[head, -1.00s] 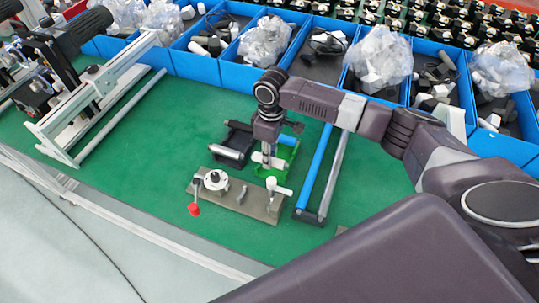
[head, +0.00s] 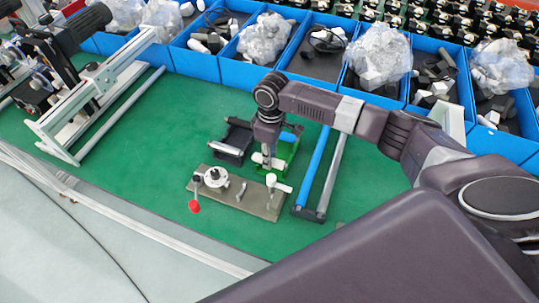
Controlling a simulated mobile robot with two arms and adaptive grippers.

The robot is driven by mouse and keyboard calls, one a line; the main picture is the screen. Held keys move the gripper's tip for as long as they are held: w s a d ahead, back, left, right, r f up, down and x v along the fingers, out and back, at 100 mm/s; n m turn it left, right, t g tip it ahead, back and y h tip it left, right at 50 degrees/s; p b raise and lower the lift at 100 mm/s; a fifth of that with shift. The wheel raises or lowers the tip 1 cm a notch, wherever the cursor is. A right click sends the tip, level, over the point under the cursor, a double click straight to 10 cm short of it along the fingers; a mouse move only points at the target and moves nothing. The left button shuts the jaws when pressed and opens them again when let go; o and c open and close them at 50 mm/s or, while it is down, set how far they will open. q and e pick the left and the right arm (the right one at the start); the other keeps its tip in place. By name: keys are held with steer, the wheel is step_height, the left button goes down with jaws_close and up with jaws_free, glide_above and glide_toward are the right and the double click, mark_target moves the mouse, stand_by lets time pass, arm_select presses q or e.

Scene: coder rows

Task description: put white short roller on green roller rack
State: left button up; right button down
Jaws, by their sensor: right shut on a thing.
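My right gripper (head: 267,153) points down in front of the green roller rack (head: 289,150), at the middle of the table. It is shut on the white short roller (head: 258,158), whose pale end shows at the fingertips. The gripper hides part of the roller and of the rack's left side. I cannot tell whether the roller touches the rack. A black rack (head: 236,138) stands just left of the gripper. My left gripper is out of view.
A metal plate (head: 230,200) with a red-knobbed lever and white clamp lies just in front. A blue and grey bar frame (head: 318,170) stands close on the right. Blue bins (head: 200,65) line the back.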

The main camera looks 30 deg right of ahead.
steer(key=shift+f, duration=0.1)
stand_by(0.3)
steer(key=shift+f, duration=0.25)
steer(key=shift+f, duration=0.15)
stand_by(0.4)
steer(key=c, duration=1.6)
jaws_free()
steer(key=r, duration=1.2)
steer(key=shift+w+d, duration=0.2)
steer(key=shift+d, duration=0.05)
steer(key=shift+a+f, duration=0.1)
